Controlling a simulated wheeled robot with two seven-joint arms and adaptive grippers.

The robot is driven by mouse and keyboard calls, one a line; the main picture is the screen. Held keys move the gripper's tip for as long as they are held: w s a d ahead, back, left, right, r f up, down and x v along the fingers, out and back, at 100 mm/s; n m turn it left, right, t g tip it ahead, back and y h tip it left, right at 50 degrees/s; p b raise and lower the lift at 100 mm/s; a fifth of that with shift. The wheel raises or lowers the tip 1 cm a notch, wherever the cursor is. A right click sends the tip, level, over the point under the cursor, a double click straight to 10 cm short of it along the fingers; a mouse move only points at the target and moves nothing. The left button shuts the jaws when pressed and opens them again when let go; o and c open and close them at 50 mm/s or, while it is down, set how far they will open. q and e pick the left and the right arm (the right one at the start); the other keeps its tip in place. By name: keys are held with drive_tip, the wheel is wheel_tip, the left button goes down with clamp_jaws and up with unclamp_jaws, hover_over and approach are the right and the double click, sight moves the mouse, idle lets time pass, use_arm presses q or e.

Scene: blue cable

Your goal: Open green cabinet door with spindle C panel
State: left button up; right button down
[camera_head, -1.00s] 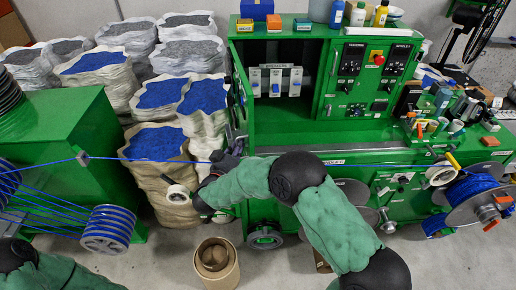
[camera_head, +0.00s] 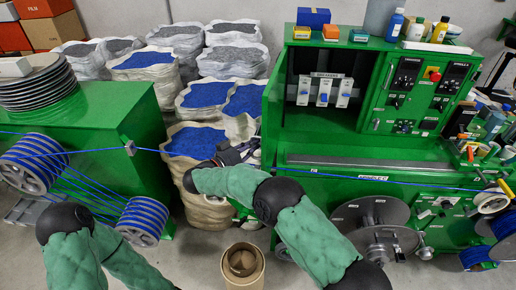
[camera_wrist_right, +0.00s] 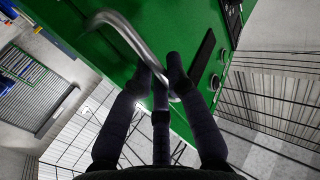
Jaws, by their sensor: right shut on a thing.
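The green cabinet (camera_head: 350,145) stands at the right in the head view, its upper bay open and showing breakers. A control panel (camera_head: 408,90) with dials and a red button is on its upper right. A small label reading like "SPINDLE C" (camera_head: 373,178) is on the lower front. My right gripper (camera_head: 228,152) is left of the cabinet, in front of the sacks. In the right wrist view my right gripper (camera_wrist_right: 160,82) is shut on a curved metal handle (camera_wrist_right: 135,40) on a green panel (camera_wrist_right: 165,25). My left gripper is out of view.
A blue cable (camera_head: 320,178) runs across the scene. Sacks of blue granules (camera_head: 190,142) stand left of the cabinet. A green machine with reels (camera_head: 100,130) is at the left. A cardboard drum (camera_head: 243,268) and a metal reel (camera_head: 372,225) stand in front.

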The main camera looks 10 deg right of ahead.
drive_tip(key=shift+w+a, duration=0.1)
drive_tip(key=shift+a, duration=0.05)
drive_tip(key=shift+r, duration=0.1)
drive_tip(key=c, duration=1.2)
unclamp_jaws()
drive_tip(key=v, duration=1.2)
drive_tip(key=shift+w, duration=0.1)
